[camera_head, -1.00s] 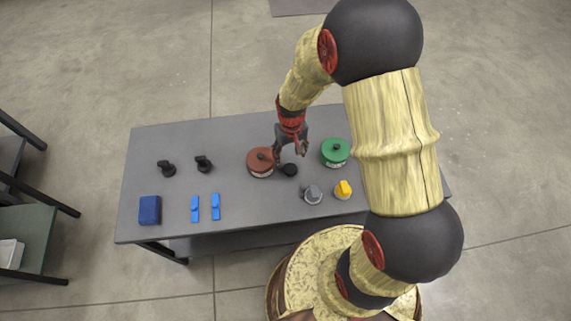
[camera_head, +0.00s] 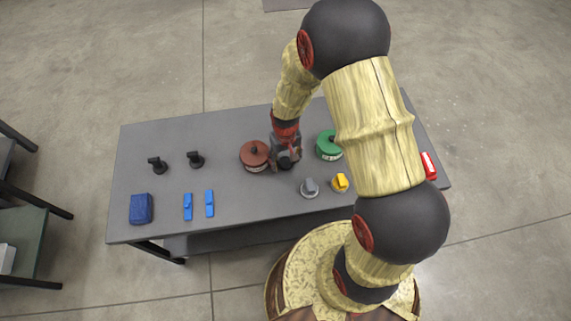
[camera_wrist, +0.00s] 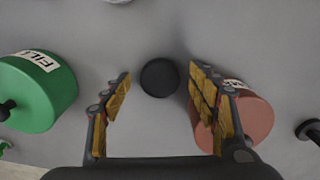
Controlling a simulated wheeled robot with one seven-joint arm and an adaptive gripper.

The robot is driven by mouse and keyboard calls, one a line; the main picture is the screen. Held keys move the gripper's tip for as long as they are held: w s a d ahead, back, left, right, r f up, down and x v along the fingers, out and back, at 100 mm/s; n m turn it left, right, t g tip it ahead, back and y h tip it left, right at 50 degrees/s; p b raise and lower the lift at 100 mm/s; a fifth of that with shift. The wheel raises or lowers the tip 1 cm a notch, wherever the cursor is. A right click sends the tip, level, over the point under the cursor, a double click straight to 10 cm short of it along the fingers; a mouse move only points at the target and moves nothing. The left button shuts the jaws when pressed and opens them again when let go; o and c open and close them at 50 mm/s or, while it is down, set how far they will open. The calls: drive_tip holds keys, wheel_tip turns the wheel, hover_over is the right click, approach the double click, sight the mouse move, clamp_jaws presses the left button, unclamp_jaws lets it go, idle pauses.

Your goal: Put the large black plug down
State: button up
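The large black plug (camera_wrist: 159,78) shows as a round black disc on the grey table, between my fingertips in the wrist view. A gap shows on both sides of it. In the head view the plug (camera_head: 285,163) is partly hidden by my gripper (camera_head: 286,161). My gripper (camera_wrist: 158,82) is open, with its yellow-padded fingers spread around the plug.
A brown-red lidded pot (camera_head: 254,155) stands close on the left and a green one (camera_head: 328,146) on the right. A grey knob (camera_head: 310,188) and a yellow knob (camera_head: 341,183) stand nearer the front. Blue and black pieces lie farther left on the table (camera_head: 235,215).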

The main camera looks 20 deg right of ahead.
drive_tip(key=shift+c, duration=1.4)
drive_tip(key=c, duration=1)
drive_tip(key=shift+r, duration=0.15)
